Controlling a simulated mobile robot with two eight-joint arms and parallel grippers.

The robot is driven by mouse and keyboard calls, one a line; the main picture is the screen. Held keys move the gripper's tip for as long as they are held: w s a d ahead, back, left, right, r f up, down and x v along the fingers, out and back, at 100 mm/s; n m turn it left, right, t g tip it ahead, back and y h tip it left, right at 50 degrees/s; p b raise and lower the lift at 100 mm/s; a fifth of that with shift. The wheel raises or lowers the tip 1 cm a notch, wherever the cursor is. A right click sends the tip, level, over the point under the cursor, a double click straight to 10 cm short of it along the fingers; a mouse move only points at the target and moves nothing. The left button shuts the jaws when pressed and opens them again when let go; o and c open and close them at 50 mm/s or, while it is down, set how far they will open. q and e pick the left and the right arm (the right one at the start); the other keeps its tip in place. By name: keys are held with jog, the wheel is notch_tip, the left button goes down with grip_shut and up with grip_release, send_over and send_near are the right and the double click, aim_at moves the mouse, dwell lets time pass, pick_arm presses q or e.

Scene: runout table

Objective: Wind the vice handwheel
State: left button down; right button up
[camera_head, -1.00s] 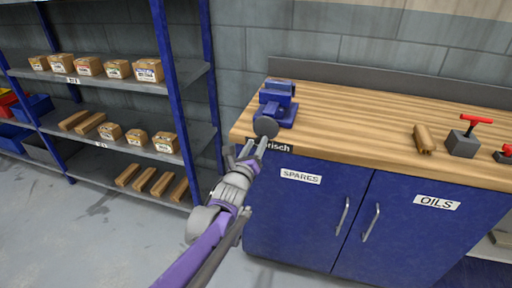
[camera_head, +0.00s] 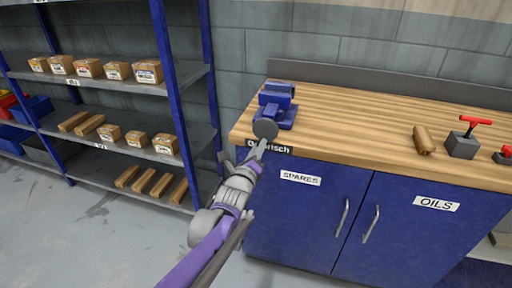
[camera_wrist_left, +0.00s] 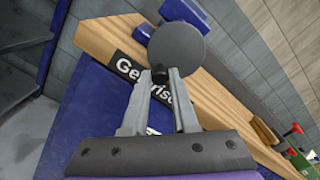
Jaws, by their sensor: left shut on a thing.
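The blue vice (camera_head: 277,98) sits on the left end of the wooden bench top. Its handwheel (camera_head: 265,129) is a round grey disc facing the bench's front edge. In the left wrist view the handwheel (camera_wrist_left: 177,50) is just beyond my fingertips, with part of the vice (camera_wrist_left: 184,12) behind it. My left gripper (camera_head: 260,147) is at the lower edge of the wheel. In the left wrist view my left gripper (camera_wrist_left: 160,76) is shut on a small dark grip at the wheel's rim; the fingers hide most of it. My right gripper is not in view.
The bench top (camera_head: 350,115) has free room right of the vice. Blue cabinet doors (camera_head: 300,220) are below. A shelf unit (camera_head: 170,90) with boxes is at left.

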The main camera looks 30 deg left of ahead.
pick_arm(q)
jog(key=n, duration=0.1)
jog(key=d+n, duration=0.1)
jog(key=n, duration=0.1)
jog(key=shift+w+n, duration=0.15)
jog(key=shift+n, duration=0.15)
jog(key=n, duration=0.3)
jog(key=shift+w+d+r, duration=0.1)
jog(key=shift+d, duration=0.3)
jog(key=shift+n, duration=0.3)
jog(key=shift+d+r+n+p, duration=0.25)
jog(key=shift+n+p, duration=0.2)
jog(key=shift+n, duration=0.55)
jog(key=shift+w+d+n, duration=0.1)
jog(key=shift+n, duration=0.5)
